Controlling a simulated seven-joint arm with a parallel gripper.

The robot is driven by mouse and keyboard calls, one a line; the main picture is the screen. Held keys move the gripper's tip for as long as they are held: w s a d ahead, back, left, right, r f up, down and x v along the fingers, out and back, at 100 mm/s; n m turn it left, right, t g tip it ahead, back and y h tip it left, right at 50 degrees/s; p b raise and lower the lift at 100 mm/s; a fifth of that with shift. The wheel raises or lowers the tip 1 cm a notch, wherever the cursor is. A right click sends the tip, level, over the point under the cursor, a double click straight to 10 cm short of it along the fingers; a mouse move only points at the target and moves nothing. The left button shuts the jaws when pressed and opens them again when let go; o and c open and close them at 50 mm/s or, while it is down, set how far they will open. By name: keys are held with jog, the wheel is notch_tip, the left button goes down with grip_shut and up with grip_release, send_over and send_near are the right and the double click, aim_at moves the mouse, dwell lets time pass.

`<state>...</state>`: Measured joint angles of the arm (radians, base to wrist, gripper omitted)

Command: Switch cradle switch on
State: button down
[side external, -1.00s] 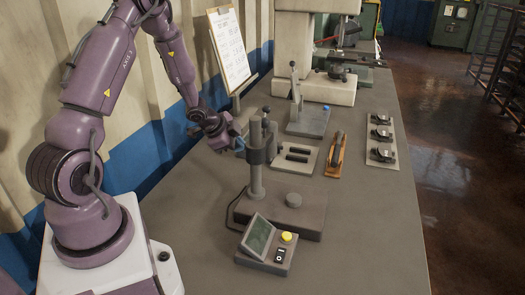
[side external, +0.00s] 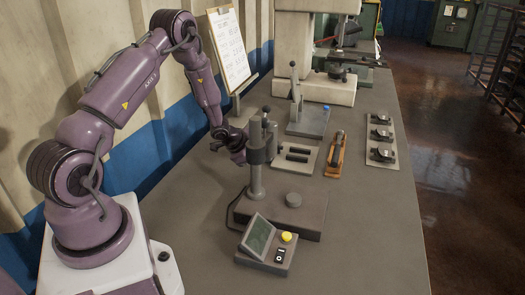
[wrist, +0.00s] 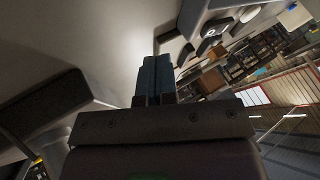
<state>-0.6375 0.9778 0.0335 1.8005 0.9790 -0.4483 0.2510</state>
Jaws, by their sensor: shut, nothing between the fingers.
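A grey control box (side external: 265,258) stands at the front of the bench, with a sloped green screen (side external: 259,238), a yellow button (side external: 287,236) and a small black-and-white rocker switch (side external: 279,255). No label tells whether this is the cradle switch, and its position is too small to read. A fixture with an upright lever (side external: 294,86) and a blue button (side external: 326,108) stands farther back. My gripper is behind the press column in the side view, its fingers hidden there. In the wrist view my gripper (wrist: 157,62) has its blue fingers together, empty, apart from the control box.
A small press (side external: 257,150) on a grey base stands between my gripper and the control box. Behind it lie a slotted block (side external: 296,157), an orange-brown holder (side external: 334,158) and a plate with black parts (side external: 381,154). The bench's right front is clear.

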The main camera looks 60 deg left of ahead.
jog(key=shift+w+a, duration=0.7)
jog(key=shift+w, duration=0.2)
jog(key=shift+w+a, duration=0.7)
jog(key=shift+w, duration=0.15)
jog(key=shift+w+a, duration=0.1)
